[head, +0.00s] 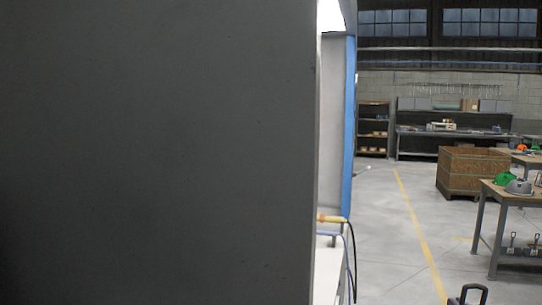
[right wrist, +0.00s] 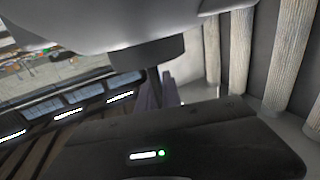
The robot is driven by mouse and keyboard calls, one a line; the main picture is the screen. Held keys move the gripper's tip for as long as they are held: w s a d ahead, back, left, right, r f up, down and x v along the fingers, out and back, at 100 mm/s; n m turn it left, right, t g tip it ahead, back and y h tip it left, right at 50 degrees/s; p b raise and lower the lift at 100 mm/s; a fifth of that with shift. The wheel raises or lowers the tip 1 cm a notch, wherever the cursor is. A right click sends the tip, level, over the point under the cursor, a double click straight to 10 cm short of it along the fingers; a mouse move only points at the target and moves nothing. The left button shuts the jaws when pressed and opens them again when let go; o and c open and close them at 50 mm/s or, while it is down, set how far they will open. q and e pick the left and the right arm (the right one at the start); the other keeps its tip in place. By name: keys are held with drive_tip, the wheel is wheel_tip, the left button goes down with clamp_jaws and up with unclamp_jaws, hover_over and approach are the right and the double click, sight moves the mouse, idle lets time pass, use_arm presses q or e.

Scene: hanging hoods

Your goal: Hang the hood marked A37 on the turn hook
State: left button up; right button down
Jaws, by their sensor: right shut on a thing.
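My right gripper (right wrist: 158,92) shows in the right wrist view, partly hidden. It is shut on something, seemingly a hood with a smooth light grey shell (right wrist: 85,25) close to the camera. I can read no marking on it. A dark body with a green light (right wrist: 160,153) fills the bottom of that view. In the head view a small dark piece (head: 467,295) at the bottom edge appears to be part of my right gripper. The turn hook cannot be made out. My left gripper is not in view.
A dark grey panel (head: 160,150) fills the left of the head view, with a blue post (head: 349,120) beside it. A yellow-handled tool (head: 332,219) lies behind its edge. At right, a table (head: 520,194) bears green and grey hoods. The floor between is clear.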

idle(0.3)
drive_tip(key=a+f+y, duration=0.1)
drive_tip(key=f, duration=0.1)
drive_tip(key=a+f+n+y, duration=0.1)
drive_tip(key=a+f, duration=0.1)
drive_tip(key=a+f+n+y, duration=0.1)
drive_tip(key=f, duration=0.1)
drive_tip(key=shift+w+a+f+g, duration=0.1)
drive_tip(key=shift+a+f+g, duration=0.1)
drive_tip(key=shift+f+g, duration=0.15)
drive_tip(key=s+a+f+n+g+y, duration=0.3)
drive_tip(key=s+a+f+n+y, duration=0.1)
drive_tip(key=a+f, duration=0.3)
drive_tip(key=s+a+f+n+g+y, duration=0.4)
drive_tip(key=s+a+f+y, duration=0.2)
drive_tip(key=a, duration=0.5)
wheel_tip(320, 180, down, 2)
drive_tip(key=shift+a+f+y, duration=0.2)
drive_tip(key=shift+f+y, duration=0.05)
drive_tip(key=shift+y, duration=0.15)
